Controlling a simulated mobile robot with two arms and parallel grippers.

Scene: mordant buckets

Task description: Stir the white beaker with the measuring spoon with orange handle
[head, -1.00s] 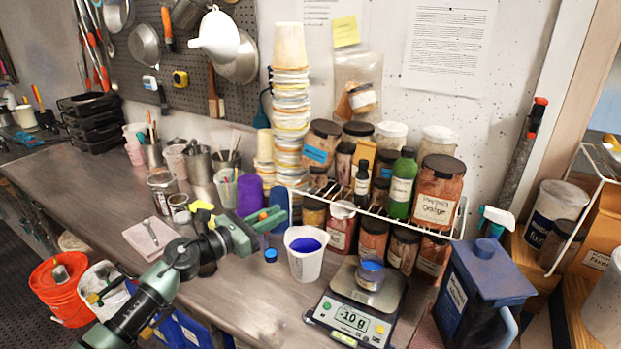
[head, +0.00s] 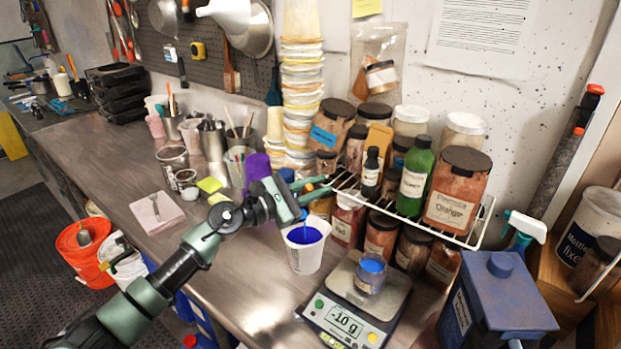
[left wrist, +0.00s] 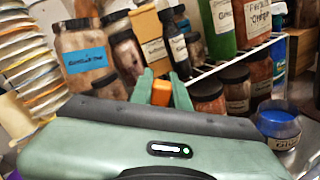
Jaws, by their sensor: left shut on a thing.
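The white beaker (head: 305,258) stands on the table with blue liquid inside. My left gripper (head: 319,188) is right above it, reaching in from the left. In the left wrist view the gripper (left wrist: 163,82) is shut on the orange handle (left wrist: 161,93) of the measuring spoon. A thin blue piece hangs below the gripper toward the liquid in the head view. It may be the spoon's lower part; I cannot tell whether it touches the liquid. The beaker is not visible in the left wrist view. My right gripper is not in view.
A scale (head: 345,316) carrying a small blue jar (head: 371,273) stands right of the beaker. A white wire rack (head: 470,240) with jars is close behind. A blue container (head: 497,300) stands at the right. A pink pad (head: 157,213) lies left; bare table lies in front.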

